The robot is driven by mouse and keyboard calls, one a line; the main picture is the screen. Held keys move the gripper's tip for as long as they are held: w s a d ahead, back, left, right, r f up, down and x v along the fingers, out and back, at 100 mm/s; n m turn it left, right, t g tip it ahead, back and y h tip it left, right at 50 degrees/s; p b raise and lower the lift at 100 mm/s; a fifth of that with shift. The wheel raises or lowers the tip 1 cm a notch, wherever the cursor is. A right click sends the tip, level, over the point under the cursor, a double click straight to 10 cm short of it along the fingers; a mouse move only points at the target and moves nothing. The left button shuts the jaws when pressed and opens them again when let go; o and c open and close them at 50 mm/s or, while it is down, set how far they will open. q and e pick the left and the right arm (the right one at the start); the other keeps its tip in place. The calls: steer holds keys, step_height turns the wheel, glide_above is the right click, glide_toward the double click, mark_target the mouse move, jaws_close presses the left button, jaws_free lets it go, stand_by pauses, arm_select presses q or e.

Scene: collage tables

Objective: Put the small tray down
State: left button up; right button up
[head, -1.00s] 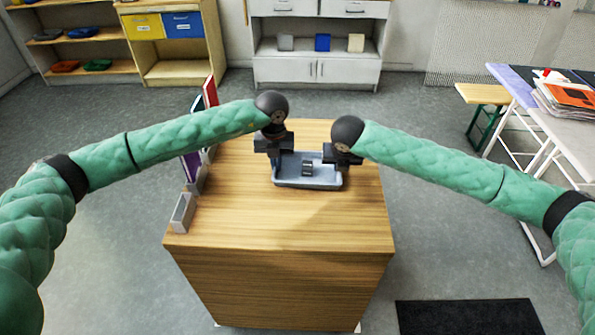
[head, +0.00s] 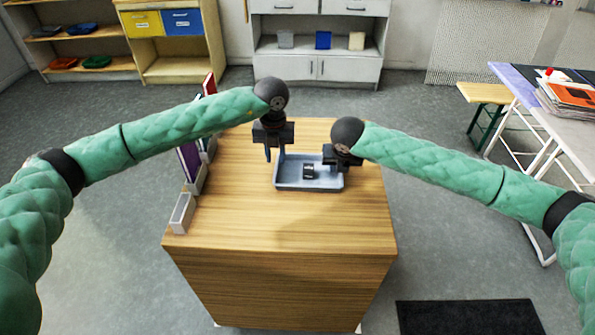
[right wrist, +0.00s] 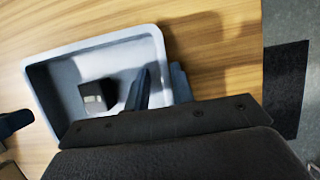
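The small light grey-blue tray (head: 310,187) lies on the wooden cabinet top. A small dark block (head: 308,171) sits inside it; both also show in the right wrist view, the tray (right wrist: 95,45) and the block (right wrist: 97,95). My left gripper (head: 275,155) is open above the tray's left wall, its two fingers apart and pointing down. My right gripper (head: 328,166) is at the tray's right wall. In the right wrist view its fingers (right wrist: 158,88) stand apart, one inside the tray and one outside the wall, with a gap showing between the inner finger and the wall.
The wooden top (head: 280,225) is clear in front of the tray. Upright books (head: 189,160) and a grey holder (head: 182,212) stand along its left edge. A white table with papers (head: 568,98) is off to the right. A dark mat (head: 468,316) lies on the floor.

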arm_select(q)
steer(key=r, duration=0.4)
steer(key=shift+s+d, duration=0.2)
arm_select(e)
steer(key=shift+s+d+r, duration=0.15)
steer(key=shift+s+r, duration=0.05)
steer(key=shift+r, duration=0.05)
steer(key=shift+w, duration=0.1)
arm_select(q)
steer(key=shift+w+r, duration=0.1)
steer(key=shift+r, duration=0.3)
arm_select(e)
steer(key=v, duration=1.2)
